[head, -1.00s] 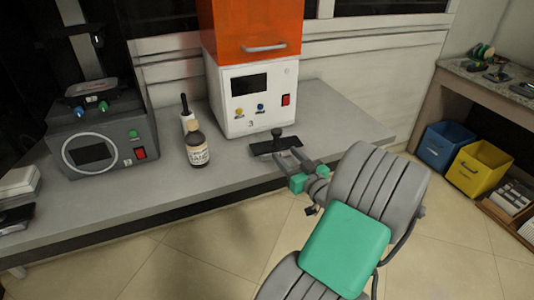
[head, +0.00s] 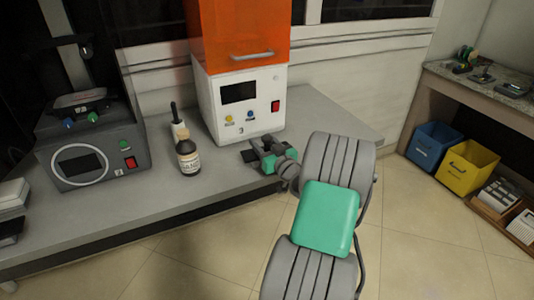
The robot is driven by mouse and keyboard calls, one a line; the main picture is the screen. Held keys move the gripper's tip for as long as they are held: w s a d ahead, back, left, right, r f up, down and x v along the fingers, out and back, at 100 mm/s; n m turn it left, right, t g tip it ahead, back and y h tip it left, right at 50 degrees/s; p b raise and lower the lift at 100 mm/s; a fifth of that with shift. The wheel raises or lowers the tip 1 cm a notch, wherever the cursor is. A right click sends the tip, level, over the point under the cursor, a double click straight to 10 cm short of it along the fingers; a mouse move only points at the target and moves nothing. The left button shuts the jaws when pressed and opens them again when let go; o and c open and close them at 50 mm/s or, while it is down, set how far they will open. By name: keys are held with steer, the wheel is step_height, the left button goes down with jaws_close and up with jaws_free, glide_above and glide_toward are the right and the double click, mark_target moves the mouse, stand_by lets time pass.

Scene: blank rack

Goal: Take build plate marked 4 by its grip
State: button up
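I cannot tell whether the fingers are apart or touching the grip.
The white machine with the orange hood (head: 240,100) stands close behind the gripper. A brown bottle (head: 188,156) stands to the left. A dark machine (head: 95,150) is further left. Blue (head: 432,145) and yellow (head: 466,168) bins sit at the right. Floor in front is clear.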

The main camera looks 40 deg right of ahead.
jaws_close()
stand_by(0.3)
stand_by(0.4)
